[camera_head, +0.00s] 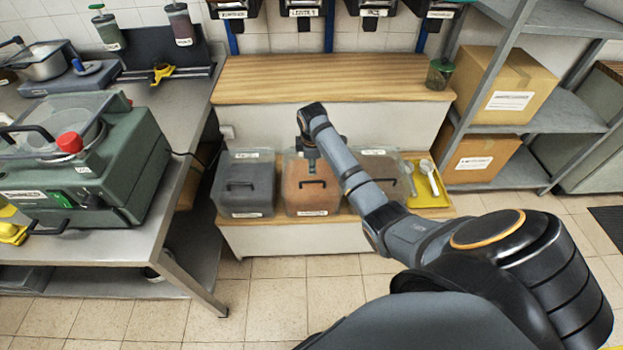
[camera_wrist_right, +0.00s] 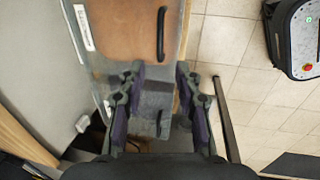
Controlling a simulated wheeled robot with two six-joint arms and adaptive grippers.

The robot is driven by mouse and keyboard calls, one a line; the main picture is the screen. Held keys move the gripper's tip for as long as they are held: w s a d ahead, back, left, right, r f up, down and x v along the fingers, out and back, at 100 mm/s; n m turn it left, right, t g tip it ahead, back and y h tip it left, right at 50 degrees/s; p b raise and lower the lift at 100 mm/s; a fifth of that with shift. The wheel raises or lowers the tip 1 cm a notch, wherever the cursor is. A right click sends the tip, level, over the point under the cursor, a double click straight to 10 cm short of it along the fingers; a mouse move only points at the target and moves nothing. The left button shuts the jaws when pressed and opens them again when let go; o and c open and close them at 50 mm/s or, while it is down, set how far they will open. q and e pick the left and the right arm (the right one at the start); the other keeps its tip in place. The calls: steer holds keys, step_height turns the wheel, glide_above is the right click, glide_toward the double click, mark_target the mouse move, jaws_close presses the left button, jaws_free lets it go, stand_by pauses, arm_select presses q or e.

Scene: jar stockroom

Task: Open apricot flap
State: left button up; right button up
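Three bins with dark handles stand on a low wooden shelf: a dark grey bin (camera_head: 246,172), an orange-brown bin (camera_head: 303,182) in the middle, and a partly hidden bin (camera_head: 372,162) on the right. Their labels are too small to read, so I cannot tell which is apricot. My right gripper (camera_head: 308,147) is above the rear of the middle bin. In the right wrist view its open, empty fingers (camera_wrist_right: 160,72) point towards the orange-brown bin (camera_wrist_right: 122,32) and its dark handle (camera_wrist_right: 161,34). The grey bin (camera_wrist_right: 156,98) shows between them. My left gripper is not in view.
A yellow tray (camera_head: 428,202) with a scoop lies right of the bins. A steel bench (camera_head: 190,115) with a green machine (camera_head: 100,170) stands left. A shelf with cardboard boxes (camera_head: 505,88) stands right. The wooden counter (camera_head: 330,75) above the bins is mostly clear.

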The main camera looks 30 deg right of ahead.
steer(key=b, duration=0.2)
glide_toward(311, 179)
steer(key=s+f, duration=0.1)
steer(key=s+a+f, duration=0.1)
steer(key=f, duration=0.1)
steer(key=shift+s+a+f, duration=0.25)
steer(key=shift+s+f, duration=0.05)
steer(key=shift+c, duration=0.2)
jaws_close()
